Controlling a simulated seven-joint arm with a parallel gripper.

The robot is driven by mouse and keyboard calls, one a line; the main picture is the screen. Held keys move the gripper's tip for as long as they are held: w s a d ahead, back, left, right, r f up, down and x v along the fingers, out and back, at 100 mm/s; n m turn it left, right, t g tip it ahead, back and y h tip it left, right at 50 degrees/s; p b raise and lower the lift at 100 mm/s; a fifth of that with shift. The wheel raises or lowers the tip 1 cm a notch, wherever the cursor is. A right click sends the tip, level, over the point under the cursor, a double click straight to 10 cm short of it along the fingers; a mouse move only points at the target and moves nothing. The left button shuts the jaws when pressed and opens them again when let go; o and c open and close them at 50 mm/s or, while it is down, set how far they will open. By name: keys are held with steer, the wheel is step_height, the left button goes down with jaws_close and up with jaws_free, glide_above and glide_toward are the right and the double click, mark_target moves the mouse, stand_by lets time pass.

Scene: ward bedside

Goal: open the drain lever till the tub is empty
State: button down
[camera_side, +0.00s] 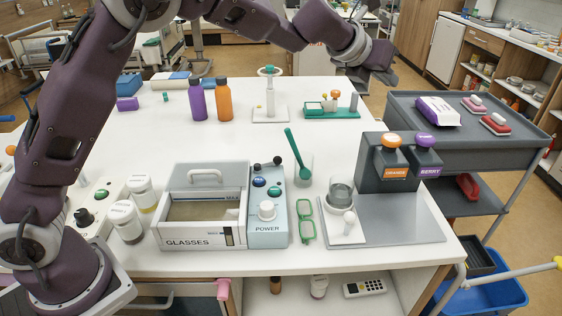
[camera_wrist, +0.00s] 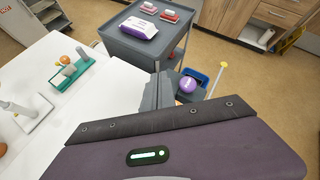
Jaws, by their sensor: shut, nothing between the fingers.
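I cannot tell which part is the drain lever. My gripper (camera_side: 384,77) is shut and empty, high at the table's far right, well away from the tub. Its fingers also show in the wrist view (camera_wrist: 160,90), where the tub is out of view.
A dispenser (camera_side: 385,165) with orange and berry knobs stands right of the tub, with a glass cup (camera_side: 341,192) before it. Green glasses (camera_side: 305,222) lie between. Two bottles (camera_side: 198,100) stand behind. A grey cart (camera_side: 425,105) is at right. The middle of the table is clear.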

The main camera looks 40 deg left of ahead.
steer(key=s+a+f+n+g+y, duration=0.2)
steer(key=s+a+f+n+y, duration=0.15)
steer(key=s, duration=0.25)
steer(key=s+a+f+n+g+y, duration=0.2)
steer(key=s+f+n+y, duration=0.15)
steer(key=s, duration=0.35)
steer(key=s+a+f+n+g+y, duration=0.2)
steer(key=s+a+n, duration=0.15)
steer(key=s, duration=0.25)
steer(key=shift+n, duration=0.45)
steer(key=w+a+f, duration=0.1)
steer(key=f, duration=0.3)
steer(key=w+a+f, duration=0.1)
steer(key=a+f, duration=0.1)
steer(key=f, duration=0.3)
steer(key=w+a+f, duration=0.1)
steer(key=a+f, duration=0.1)
steer(key=f, duration=0.2)
steer(key=shift+a+f, duration=0.15)
steer(key=shift+f, duration=0.1)
steer(key=shift+w+a+f, duration=0.15)
steer(key=shift+w+a, duration=0.55)
steer(key=shift+a, duration=0.3)
steer(key=shift+w+a, duration=0.3)
steer(key=shift+a, duration=0.15)
